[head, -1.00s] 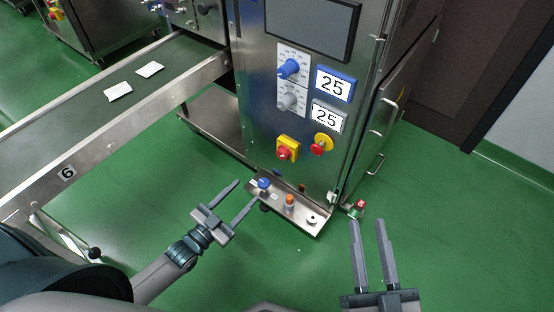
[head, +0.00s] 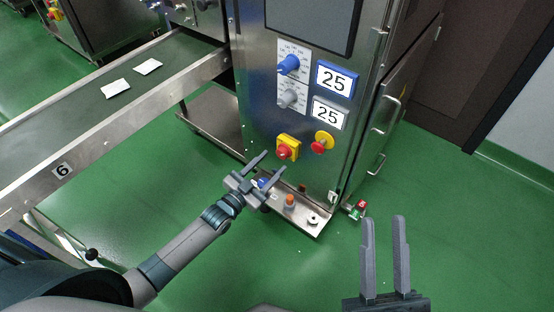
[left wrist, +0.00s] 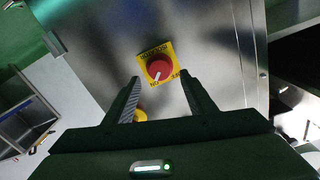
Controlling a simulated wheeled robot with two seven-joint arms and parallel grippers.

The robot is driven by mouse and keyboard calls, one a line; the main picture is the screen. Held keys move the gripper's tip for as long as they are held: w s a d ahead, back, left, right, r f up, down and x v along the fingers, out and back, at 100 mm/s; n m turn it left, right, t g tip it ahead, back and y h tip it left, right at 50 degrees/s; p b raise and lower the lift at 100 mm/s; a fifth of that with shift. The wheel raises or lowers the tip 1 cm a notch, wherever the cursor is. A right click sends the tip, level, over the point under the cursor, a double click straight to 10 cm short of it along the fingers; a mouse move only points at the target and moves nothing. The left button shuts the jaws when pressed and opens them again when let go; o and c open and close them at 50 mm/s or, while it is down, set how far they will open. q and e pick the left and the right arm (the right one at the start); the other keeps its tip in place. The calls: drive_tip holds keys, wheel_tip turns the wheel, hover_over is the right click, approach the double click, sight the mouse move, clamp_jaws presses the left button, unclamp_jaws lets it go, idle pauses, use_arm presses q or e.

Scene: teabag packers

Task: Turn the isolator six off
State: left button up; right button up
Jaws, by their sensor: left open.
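The isolator is a red rotary knob on a yellow square plate (head: 287,148), low on the front of the steel machine. It also shows in the left wrist view (left wrist: 158,69), where the white mark on the knob points down-left toward small lettering that looks like ON. My left gripper (head: 274,161) is open and empty, its fingers pointing at the panel just below the isolator. In the left wrist view its fingertips (left wrist: 161,77) lie either side of the plate's lower part, apparently short of the knob. My right gripper (head: 383,218) is open and empty over the floor.
A red emergency button on a yellow base (head: 323,142) sits right of the isolator. A blue knob (head: 289,65) and a grey knob (head: 290,98) are above. A steel ledge (head: 300,213) juts out below. The conveyor (head: 95,125), labelled 6, runs to the left.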

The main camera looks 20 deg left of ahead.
sight(281, 154)
use_arm(q)
drive_tip(key=shift+x, duration=1.2)
drive_tip(key=shift+w+d+b, duration=0.25)
drive_tip(key=shift+w+b, duration=0.05)
drive_tip(key=shift+w, duration=0.35)
use_arm(e)
drive_tip(key=shift+w+d+r+t, duration=0.2)
drive_tip(key=shift+d+r+t, duration=0.3)
drive_tip(key=shift+r, duration=0.35)
use_arm(q)
drive_tip(key=c, duration=1)
